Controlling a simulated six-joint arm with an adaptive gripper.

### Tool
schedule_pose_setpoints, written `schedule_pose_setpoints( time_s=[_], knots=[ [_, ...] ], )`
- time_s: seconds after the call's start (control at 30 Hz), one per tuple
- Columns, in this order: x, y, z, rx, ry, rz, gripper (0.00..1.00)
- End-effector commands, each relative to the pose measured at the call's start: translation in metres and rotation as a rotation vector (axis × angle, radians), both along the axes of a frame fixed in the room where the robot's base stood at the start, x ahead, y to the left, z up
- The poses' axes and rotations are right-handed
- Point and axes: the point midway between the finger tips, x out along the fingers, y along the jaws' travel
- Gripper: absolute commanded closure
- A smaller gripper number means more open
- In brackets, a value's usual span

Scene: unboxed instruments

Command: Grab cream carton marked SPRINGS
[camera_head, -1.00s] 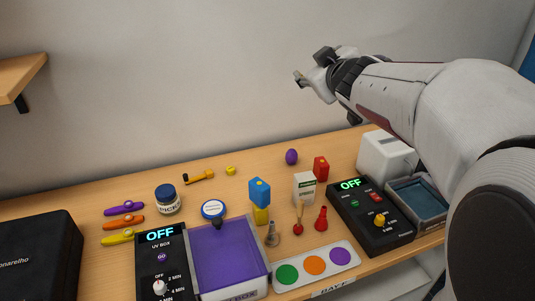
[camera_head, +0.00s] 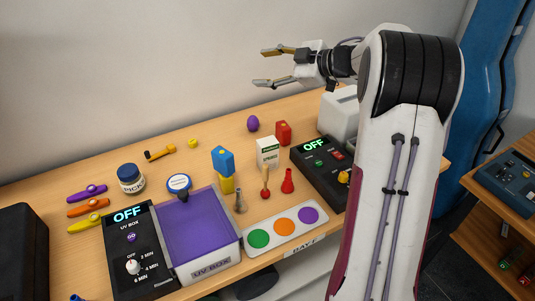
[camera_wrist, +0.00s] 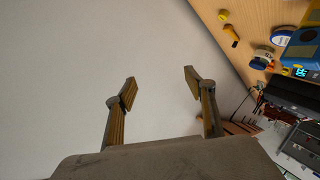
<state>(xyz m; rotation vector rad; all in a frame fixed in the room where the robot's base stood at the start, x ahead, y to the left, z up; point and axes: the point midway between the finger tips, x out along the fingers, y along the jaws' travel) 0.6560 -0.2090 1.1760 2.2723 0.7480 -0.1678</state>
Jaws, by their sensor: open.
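My gripper (camera_head: 264,67) is open and empty in the air, above and behind the carton, close to the wall. In the wrist view my gripper (camera_wrist: 158,85) shows its two fingers spread with only wall between them. I cannot make out the carton in the wrist view.
Around the carton stand a red block (camera_head: 283,132), a blue-and-yellow block stack (camera_head: 223,162), a wooden-handled tool (camera_head: 265,183), a red cone (camera_head: 288,182) and a purple egg (camera_head: 253,124). A black OFF device (camera_head: 318,170) is to the right. The UV box (camera_head: 205,265) lies in front left.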

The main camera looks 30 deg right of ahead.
Motion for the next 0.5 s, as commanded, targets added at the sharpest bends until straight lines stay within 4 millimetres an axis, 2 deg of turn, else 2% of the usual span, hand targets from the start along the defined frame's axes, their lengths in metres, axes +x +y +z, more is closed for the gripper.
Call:
schedule_pose_setpoints(
  time_s=[0.03, 0.2, 0.5],
  knots=[
    [-0.005, -0.005, -0.015, 0.009, 0.026, 0.033, 0.46],
    [-0.032, -0.016, -0.058, 0.046, 0.119, 0.159, 0.46],
    [-0.091, -0.034, -0.122, 0.127, 0.29, 0.344, 0.46]
  ],
)
